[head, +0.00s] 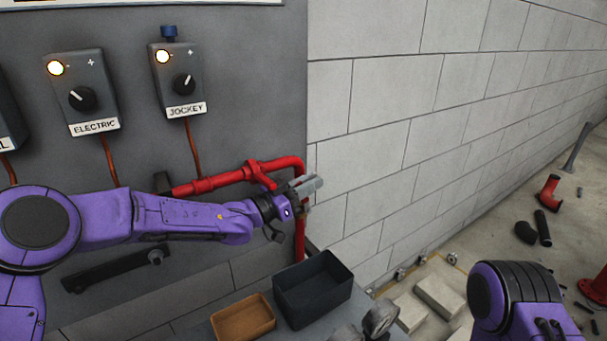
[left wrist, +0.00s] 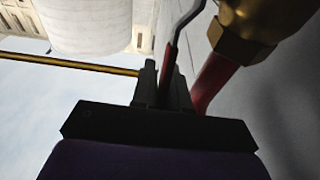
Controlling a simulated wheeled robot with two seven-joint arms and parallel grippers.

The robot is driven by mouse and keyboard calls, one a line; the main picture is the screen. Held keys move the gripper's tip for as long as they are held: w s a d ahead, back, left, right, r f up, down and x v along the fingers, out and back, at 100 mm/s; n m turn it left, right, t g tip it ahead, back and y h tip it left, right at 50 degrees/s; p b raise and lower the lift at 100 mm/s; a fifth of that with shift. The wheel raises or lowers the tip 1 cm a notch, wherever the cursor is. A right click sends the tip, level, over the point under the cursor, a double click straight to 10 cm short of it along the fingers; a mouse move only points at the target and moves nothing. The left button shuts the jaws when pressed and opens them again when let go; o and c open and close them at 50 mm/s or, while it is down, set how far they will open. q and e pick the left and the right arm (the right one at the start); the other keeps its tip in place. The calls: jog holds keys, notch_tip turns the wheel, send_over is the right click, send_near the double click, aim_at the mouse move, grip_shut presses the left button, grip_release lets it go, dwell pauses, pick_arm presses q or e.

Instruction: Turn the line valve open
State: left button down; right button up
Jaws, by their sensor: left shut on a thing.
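The line valve shows in the left wrist view as a brass body (left wrist: 250,28) at the upper right, joined to a red pipe (left wrist: 212,80). A thin bent lever (left wrist: 179,36) with a red lower part comes down from the top. My left gripper (left wrist: 164,88) is shut on the lever's red part. In the head view my left gripper (head: 304,187) is at the right end of the red pipe (head: 225,178), where it bends down. The gripper hides most of the valve there.
A black bin (head: 312,290) and a brown tray (head: 243,318) stand below the left gripper. Electric (head: 94,92) and jockey (head: 178,80) control boxes hang on the grey panel. A block wall (head: 420,130) is to the right.

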pick_arm(q)
jog(key=shift+w+d+y, duration=0.1)
jog(key=shift+d+y, duration=0.1)
jog(key=shift+y, duration=0.1)
jog(key=c, duration=1.2)
grip_release()
pick_arm(e)
jog(key=shift+r, duration=0.5)
pick_arm(q)
jog(key=shift+s+a+f, duration=0.1)
jog(key=shift+s+a, duration=0.1)
jog(key=shift+a, duration=0.15)
jog(key=b+v, duration=0.2)
jog(key=v, duration=0.8)
jog(key=shift+b, duration=0.3)
pick_arm(e)
notch_tip(320, 180, down, 3)
jog(key=shift+r, duration=0.15)
